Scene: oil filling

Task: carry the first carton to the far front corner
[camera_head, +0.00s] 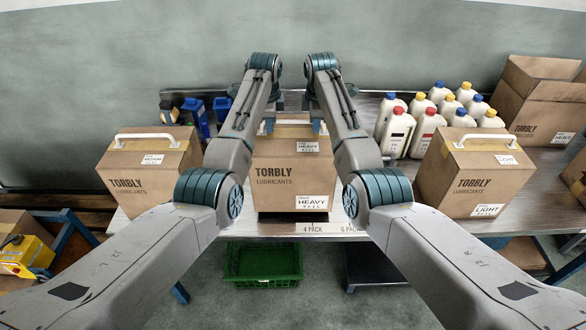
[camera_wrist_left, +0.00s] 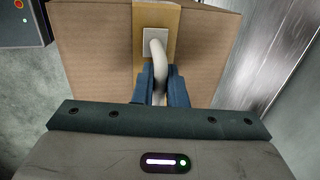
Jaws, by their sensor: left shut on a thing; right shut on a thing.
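The carton between my arms (camera_head: 290,178) is brown, printed TORBLY LUBRICANTS, with HEAVY labels. It is upright at the middle of the bench, and a dark gap shows under its front edge. My left gripper (camera_head: 268,127) and my right gripper (camera_head: 318,128) are at its top. In the left wrist view my left gripper (camera_wrist_left: 162,88) is shut on the white carton handle (camera_wrist_left: 160,45), beside tan tape. What my right fingers hold is largely hidden by the arm. A MEDIUM carton (camera_head: 150,172) stands at left and a LIGHT carton (camera_head: 472,180) at right, each with a white handle.
Several white bottles with coloured caps (camera_head: 396,132) stand behind at right, near an open carton (camera_head: 540,105). Blue items (camera_head: 196,112) stand behind at left. A green crate (camera_head: 264,262) is on the floor below the metal bench (camera_head: 345,222).

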